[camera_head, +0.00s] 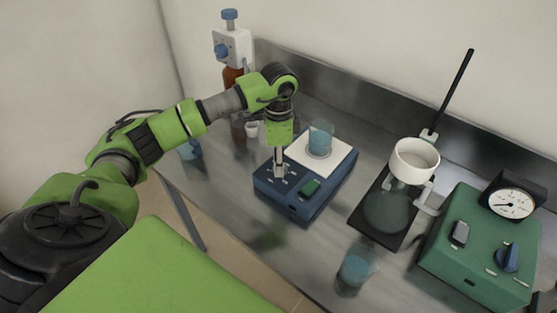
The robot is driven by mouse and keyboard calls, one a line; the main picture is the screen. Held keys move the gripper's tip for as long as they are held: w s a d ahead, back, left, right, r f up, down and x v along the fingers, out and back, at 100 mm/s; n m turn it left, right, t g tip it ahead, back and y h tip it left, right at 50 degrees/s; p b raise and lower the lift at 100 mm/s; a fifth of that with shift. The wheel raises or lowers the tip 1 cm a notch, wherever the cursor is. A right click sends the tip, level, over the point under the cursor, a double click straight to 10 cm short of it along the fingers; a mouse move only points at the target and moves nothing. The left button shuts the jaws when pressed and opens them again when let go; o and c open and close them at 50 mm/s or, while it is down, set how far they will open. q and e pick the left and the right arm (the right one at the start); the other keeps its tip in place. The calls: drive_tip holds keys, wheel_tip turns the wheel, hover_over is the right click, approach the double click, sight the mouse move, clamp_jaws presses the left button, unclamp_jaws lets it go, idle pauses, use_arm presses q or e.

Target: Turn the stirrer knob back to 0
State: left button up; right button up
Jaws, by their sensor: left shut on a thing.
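The stirrer (322,200) is a blue box with a white top plate, standing on the metal bench in the middle. A beaker of blue liquid (320,139) stands on its plate. My left gripper (280,172) points down onto the stirrer's control face, at the left part, and is shut on the stirrer knob. The knob itself is hidden by the fingers, so its setting cannot be read. A green switch (310,187) sits to the right of the gripper on the same face. My right gripper is not in view.
A black stand holds a white bowl (414,161) right of the stirrer. A green box (478,252) with a dial gauge (511,203) stands at far right. A second beaker (357,267) is near the front edge. A brown bottle (233,76) stands at back left.

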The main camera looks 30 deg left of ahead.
use_arm(q)
drive_tip(key=shift+r+n, duration=0.1)
drive_tip(key=shift+n, duration=1.5)
drive_tip(key=shift+w, duration=0.1)
drive_tip(key=o, duration=1.1)
wheel_tip(320, 180, up, 8)
drive_tip(key=shift+f, duration=0.25)
